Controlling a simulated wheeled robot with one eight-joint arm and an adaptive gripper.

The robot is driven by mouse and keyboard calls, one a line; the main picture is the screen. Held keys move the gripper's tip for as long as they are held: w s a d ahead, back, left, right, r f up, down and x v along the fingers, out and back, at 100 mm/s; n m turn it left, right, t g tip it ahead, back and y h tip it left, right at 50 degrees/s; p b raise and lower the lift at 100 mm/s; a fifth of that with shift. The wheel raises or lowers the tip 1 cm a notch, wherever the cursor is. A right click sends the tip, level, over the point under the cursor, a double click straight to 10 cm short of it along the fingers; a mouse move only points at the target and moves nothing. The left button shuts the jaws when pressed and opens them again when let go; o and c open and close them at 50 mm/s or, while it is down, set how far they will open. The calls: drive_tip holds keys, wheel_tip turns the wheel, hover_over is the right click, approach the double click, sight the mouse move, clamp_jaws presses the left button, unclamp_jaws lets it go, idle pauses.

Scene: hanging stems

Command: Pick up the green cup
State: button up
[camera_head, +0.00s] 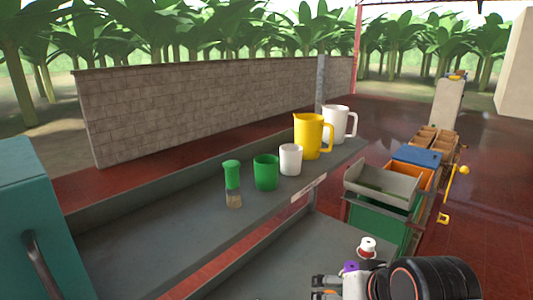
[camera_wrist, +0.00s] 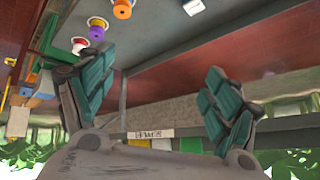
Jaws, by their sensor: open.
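The green cup (camera_head: 266,172) stands upright on the grey upper shelf in the head view, between a green-lidded shaker and a white cup. A small green patch (camera_wrist: 191,145) at the bottom of the wrist view appears to be the same cup, partly hidden by my gripper. My gripper (camera_head: 318,288) is at the bottom of the head view, lower and nearer than the shelf, well apart from the cup. In the wrist view its two teal-padded fingers (camera_wrist: 160,66) are spread wide with nothing between them.
On the upper shelf (camera_head: 160,235) stand the shaker (camera_head: 233,184), white cup (camera_head: 290,159), yellow pitcher (camera_head: 308,135) and white pitcher (camera_head: 336,123). Spools, including a white one (camera_head: 367,247), sit on the lower surface near my gripper. Bins (camera_head: 384,185) stand to the right.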

drive_tip(key=w+a+r+m+y+p, duration=0.2)
drive_tip(key=w+a+r+m+p, duration=0.15)
drive_tip(key=r, duration=0.25)
drive_tip(key=m+t+y, duration=0.4)
drive_tip(key=m+t, duration=0.5)
drive_tip(key=m, duration=1.7)
approach(273, 177)
drive_tip(key=p+x, duration=0.1)
drive_tip(key=x, duration=0.7)
drive_tip(key=shift+w+f, duration=0.2)
drive_tip(key=shift+w+a+r, duration=0.2)
drive_tip(key=shift+w, duration=0.15)
drive_tip(key=x, duration=0.2)
drive_tip(key=p+x, duration=0.1)
drive_tip(key=x, duration=0.1)
drive_tip(key=shift+w+a+r+p, duration=0.25)
drive_tip(key=shift+p, duration=0.05)
drive_tip(key=shift+s, duration=0.15)
drive_tip(key=shift+c, duration=0.6)
drive_tip(key=c, duration=1)
